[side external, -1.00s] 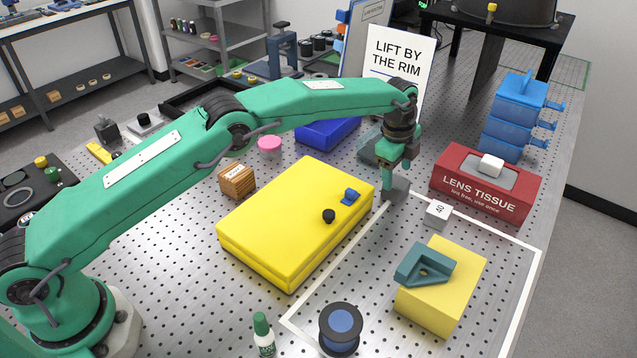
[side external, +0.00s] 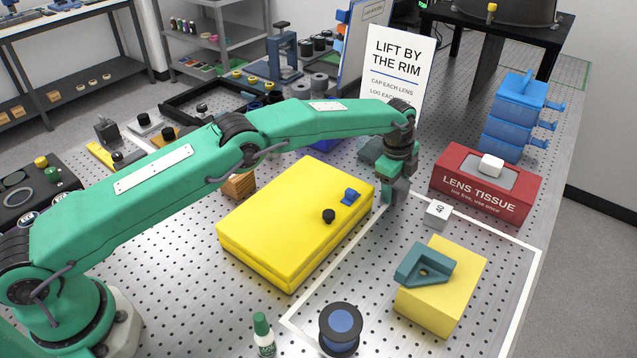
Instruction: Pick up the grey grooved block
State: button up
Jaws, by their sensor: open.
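The yellow case (side external: 290,222) is close on the left. A red lens tissue box (side external: 486,184) and a teal bracket (side external: 425,267) on a yellow block (side external: 440,300) stand farther right.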

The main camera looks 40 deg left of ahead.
aim_at(398, 185)
jog(key=shift+c, duration=0.4)
jog(key=c, duration=0.9)
jog(key=shift+r, duration=0.1)
jog(key=shift+r, duration=1.95)
jog(key=s+d+r, duration=0.2)
jog(key=s, duration=0.1)
jog(key=s+d+r, duration=0.2)
jog(key=s+d, duration=0.1)
jog(key=s+d+r, duration=0.2)
jog(key=s+r, duration=0.1)
jog(key=shift+d, duration=0.2)
